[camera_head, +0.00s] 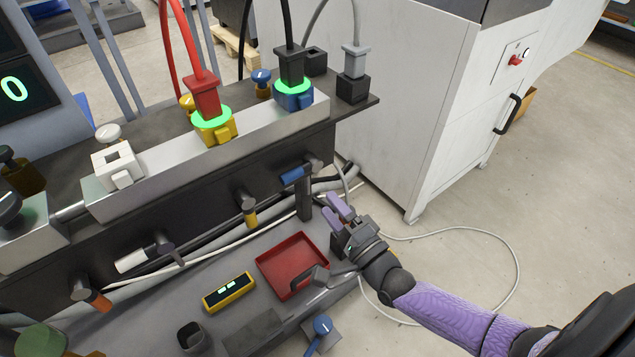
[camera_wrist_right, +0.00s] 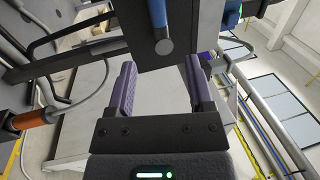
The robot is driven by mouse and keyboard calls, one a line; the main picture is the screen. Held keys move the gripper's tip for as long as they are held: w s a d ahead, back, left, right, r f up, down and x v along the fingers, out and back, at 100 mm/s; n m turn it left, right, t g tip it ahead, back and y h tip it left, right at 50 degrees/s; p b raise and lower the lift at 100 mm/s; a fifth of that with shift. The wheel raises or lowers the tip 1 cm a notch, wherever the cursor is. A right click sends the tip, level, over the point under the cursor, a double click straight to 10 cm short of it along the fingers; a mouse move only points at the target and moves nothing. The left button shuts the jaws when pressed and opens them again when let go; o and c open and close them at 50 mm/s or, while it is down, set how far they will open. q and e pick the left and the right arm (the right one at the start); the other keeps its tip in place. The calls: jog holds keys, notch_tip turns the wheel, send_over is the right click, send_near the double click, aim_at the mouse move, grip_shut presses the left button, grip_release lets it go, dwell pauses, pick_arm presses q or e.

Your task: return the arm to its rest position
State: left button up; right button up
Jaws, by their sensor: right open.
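My right arm (camera_head: 450,308) is purple and reaches in from the lower right over the floor beside the bench. My right gripper (camera_head: 338,207) is open and empty, in front of the bench's dark front panel and right of the red tray (camera_head: 272,279). In the right wrist view its two purple fingers (camera_wrist_right: 158,80) stand wide apart with nothing between them. A blue-tipped lever (camera_wrist_right: 163,40) shows past the fingertips; it appears apart from them. In the head view the blue-tipped lever (camera_head: 292,175) is on the panel. My left gripper is not in view.
A red plug (camera_head: 204,95) and a black plug (camera_head: 290,65) sit in green-ringed sockets on the fixture rail. A yellow box (camera_head: 229,292) lies left of the tray. A white cabinet (camera_head: 400,110) stands behind. A loose cable (camera_head: 515,275) loops on open floor.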

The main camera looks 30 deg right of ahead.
jog(key=shift+s+d+f, duration=0.1)
jog(key=shift+s+f, duration=0.05)
jog(key=shift+s, duration=0.55)
jog(key=shift+f, duration=0.1)
